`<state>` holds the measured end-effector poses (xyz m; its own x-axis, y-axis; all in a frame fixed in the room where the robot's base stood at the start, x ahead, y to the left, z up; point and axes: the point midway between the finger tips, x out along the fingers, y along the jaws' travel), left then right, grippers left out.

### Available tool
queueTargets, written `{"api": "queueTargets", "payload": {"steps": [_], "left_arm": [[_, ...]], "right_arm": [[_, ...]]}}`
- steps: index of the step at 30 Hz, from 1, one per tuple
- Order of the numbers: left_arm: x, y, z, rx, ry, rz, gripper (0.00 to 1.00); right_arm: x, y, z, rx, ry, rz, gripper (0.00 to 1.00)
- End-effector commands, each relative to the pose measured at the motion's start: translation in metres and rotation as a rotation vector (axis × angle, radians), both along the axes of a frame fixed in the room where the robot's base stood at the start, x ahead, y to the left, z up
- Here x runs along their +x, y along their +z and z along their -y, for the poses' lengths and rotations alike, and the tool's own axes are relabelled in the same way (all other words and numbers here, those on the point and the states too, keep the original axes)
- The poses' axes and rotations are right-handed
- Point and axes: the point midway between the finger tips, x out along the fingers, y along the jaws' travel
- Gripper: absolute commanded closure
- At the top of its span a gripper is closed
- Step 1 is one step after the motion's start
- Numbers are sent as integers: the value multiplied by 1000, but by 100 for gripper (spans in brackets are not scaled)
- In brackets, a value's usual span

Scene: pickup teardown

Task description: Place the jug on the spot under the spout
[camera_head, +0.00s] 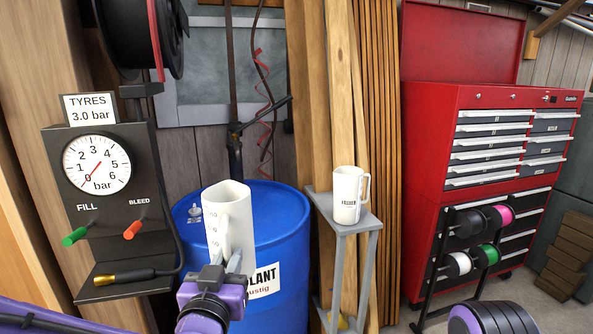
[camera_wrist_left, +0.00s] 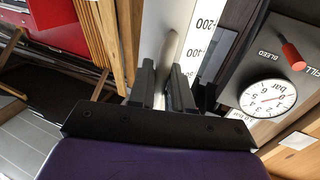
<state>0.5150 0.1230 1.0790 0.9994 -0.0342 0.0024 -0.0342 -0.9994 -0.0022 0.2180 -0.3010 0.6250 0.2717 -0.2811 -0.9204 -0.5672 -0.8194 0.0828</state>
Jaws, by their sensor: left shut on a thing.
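The white jug (camera_head: 238,215) has a graduated scale and stands roughly upright in front of the blue coolant barrel in the head view. My left gripper (camera_head: 228,264) is shut on the jug's near side, apparently on its handle. In the left wrist view the fingers (camera_wrist_left: 166,88) close on a narrow pale part of the jug (camera_wrist_left: 155,25), with scale numbers beside it. The jug hides part of the barrel. I cannot make out a spout or a marked spot under it. My right gripper does not show.
The blue barrel (camera_head: 275,225) is behind the jug. A white mug (camera_head: 347,198) stands on a grey stand (camera_head: 345,226) to its right. The tyre gauge panel (camera_head: 105,190) with a shelf is at left. A red tool cabinet (camera_head: 430,150) and a spool rack (camera_head: 450,225) are at right.

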Motion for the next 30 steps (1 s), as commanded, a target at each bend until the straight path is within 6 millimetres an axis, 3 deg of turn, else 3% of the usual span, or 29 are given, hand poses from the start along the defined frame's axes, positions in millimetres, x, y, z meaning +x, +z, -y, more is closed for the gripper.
{"api": "queueTargets", "payload": {"steps": [6,12,19,24,30], "left_arm": [[13,-66,-39,2,-10,-11,100],[8,-135,-72,2,25,-9,100],[-4,-150,-87,4,90,-2,100],[-26,-181,-82,6,65,-5,100],[-35,-200,-75,-3,37,0,100]], "right_arm": [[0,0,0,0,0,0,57],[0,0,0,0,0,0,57],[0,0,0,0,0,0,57],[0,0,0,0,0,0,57],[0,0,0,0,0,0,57]]}}
